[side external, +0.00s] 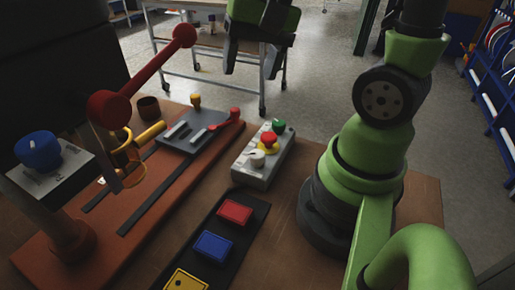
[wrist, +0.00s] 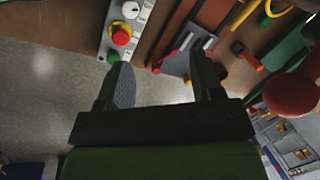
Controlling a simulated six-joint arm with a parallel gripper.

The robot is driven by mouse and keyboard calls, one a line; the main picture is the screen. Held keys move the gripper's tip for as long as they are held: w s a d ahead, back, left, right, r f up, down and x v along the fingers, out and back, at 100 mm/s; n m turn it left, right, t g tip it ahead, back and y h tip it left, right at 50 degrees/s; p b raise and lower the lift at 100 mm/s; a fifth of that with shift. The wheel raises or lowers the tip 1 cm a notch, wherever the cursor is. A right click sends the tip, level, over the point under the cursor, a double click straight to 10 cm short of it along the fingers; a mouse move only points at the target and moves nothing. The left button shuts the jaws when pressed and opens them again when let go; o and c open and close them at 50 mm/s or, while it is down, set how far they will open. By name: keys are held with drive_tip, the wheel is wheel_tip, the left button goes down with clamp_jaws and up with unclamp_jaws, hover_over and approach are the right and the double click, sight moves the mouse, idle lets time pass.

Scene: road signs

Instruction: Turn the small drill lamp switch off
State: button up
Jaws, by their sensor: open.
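A grey control box (side external: 243,172) stands on the bench with a green button (side external: 278,125), a red mushroom button on a yellow ring (side external: 268,139) and a small white knob (side external: 257,158). In the wrist view, the white knob (wrist: 131,10) is at the top edge, and the green button (wrist: 113,58) is close to the left finger. No label marks which one is the drill lamp switch. A blue knob (side external: 38,149) sits on a grey housing at the left. My gripper (side external: 250,68) is open and empty, high above the bench's far edge; its fingers show in the wrist view (wrist: 162,68).
A red-balled lever (side external: 140,75) rises over the drill's orange base (side external: 70,243). A grey vise (side external: 185,130) with a red handle lies beside the box. A wheeled table (side external: 210,45) stands behind.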

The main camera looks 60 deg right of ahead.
sight(257, 153)
drive_tip(key=d+f+m+g+y, duration=0.25)
drive_tip(key=d+f+m, duration=0.2)
drive_tip(key=f, duration=0.45)
drive_tip(key=shift+m+g, duration=0.25)
drive_tip(key=shift+g, duration=0.2)
drive_tip(key=x, duration=1)
drive_tip(key=shift+w+d+f, duration=0.1)
drive_tip(key=shift+w+f, duration=0.05)
drive_tip(key=shift+f, duration=0.15)
drive_tip(key=shift+h, duration=0.25)
drive_tip(key=c, duration=0.9)
